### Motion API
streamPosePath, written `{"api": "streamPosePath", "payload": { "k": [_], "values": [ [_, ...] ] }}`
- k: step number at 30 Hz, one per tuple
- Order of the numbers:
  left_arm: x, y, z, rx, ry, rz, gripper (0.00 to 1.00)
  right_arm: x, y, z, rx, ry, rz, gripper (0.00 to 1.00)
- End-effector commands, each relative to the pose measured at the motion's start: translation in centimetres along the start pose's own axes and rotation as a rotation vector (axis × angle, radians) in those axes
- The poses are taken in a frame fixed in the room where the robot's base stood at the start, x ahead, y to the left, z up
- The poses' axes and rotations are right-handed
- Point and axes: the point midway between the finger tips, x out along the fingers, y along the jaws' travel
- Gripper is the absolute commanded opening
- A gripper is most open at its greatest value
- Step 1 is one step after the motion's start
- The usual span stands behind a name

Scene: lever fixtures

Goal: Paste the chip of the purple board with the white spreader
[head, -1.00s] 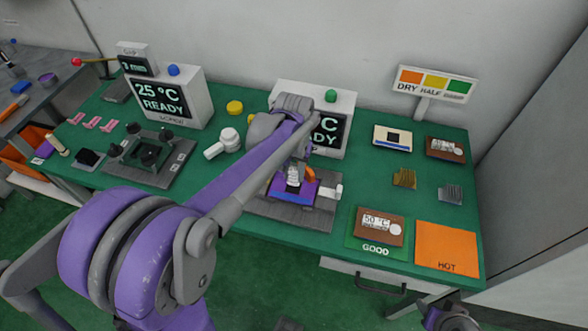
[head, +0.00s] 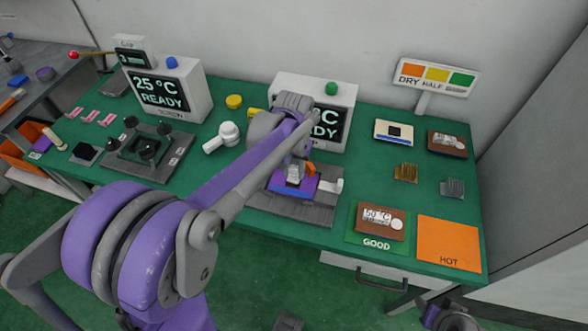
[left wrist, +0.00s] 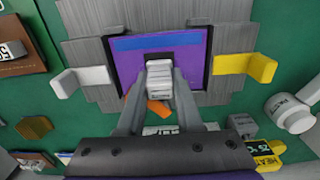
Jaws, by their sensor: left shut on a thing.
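The purple board (head: 280,189) lies in a grey fixture on the green bench in the head view. In the left wrist view the purple board (left wrist: 125,65) has a blue strip along one side and a dark chip (left wrist: 175,56) near its middle, partly hidden. My left gripper (left wrist: 161,82) is shut on the white spreader (left wrist: 160,84), whose end is over the chip; I cannot tell if it touches. In the head view the white spreader (head: 295,173) is partly hidden by my left arm.
The fixture has a white lever (left wrist: 82,80) and a yellow lever (left wrist: 258,67) on opposite sides. An orange piece (left wrist: 150,106) shows beside the fingers. A READY display box (head: 340,95) stands behind. The GOOD mat (head: 374,245) and HOT mat (head: 447,240) lie at right.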

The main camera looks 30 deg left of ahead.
Motion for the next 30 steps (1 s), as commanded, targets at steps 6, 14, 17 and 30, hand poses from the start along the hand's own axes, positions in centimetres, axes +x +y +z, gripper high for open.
{"api": "streamPosePath", "payload": {
  "k": [6,14,17,30],
  "values": [
    [0.3,0.0,0.0,0.0,0.0,0.0,0.0,0.2,0.0,0.1,0.0,-0.001,0.0,0.5],
    [0.5,0.0,0.0,0.0,0.0,0.0,0.0,0.3,0.0,0.2,0.0,-0.002,0.0,0.5],
    [0.5,0.1,-0.1,0.001,0.0,0.0,0.0,0.3,0.0,0.2,0.0,-0.001,0.0,0.5],
    [0.3,0.9,-0.4,-0.001,0.0,0.0,0.0,0.2,0.0,0.1,0.0,-0.001,0.0,0.5]
  ]
}}
